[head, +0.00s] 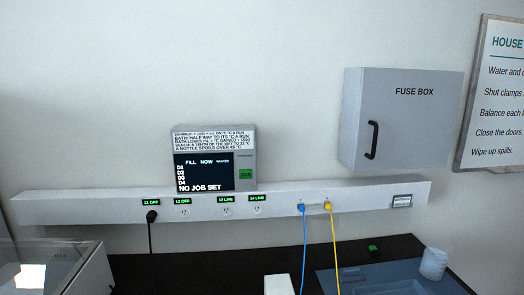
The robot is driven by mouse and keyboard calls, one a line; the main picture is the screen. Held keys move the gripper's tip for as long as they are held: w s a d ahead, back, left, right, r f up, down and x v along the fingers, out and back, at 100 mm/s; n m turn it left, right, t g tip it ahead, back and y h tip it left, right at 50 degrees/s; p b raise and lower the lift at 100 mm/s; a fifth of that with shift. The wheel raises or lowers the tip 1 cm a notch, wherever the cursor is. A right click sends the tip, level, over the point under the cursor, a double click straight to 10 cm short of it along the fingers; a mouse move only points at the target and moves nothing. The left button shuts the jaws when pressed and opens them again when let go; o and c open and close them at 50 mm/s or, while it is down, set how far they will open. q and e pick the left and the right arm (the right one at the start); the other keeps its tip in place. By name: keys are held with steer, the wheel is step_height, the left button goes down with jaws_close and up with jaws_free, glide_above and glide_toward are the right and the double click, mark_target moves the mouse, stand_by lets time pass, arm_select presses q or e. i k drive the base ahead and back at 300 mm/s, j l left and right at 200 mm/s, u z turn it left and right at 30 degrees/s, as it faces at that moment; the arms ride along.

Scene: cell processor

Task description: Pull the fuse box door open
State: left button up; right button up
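The fuse box (352,110) is a grey box fixed to the wall at the right of the head view. Its door (420,130) faces me, looks shut, and reads "FUSE BOX". A black upright bar handle (372,140) sits near the door's left edge. Neither of my grippers shows in the head view, and nothing touches the door or its handle.
A white trunking rail (110,204) with sockets runs below the box, with black, blue and yellow cables hanging from it. A control panel (214,160) stands left of centre. A house rules sign (495,95) hangs at right.

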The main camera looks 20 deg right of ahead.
mark_target(407, 118)
steer(key=z, duration=1.75)
steer(key=l, duration=0.35)
steer(key=l+u, duration=0.25)
steer(key=l, duration=0.15)
steer(key=i+l+u, duration=0.1)
steer(key=l+u, duration=0.15)
steer(key=l, duration=0.2)
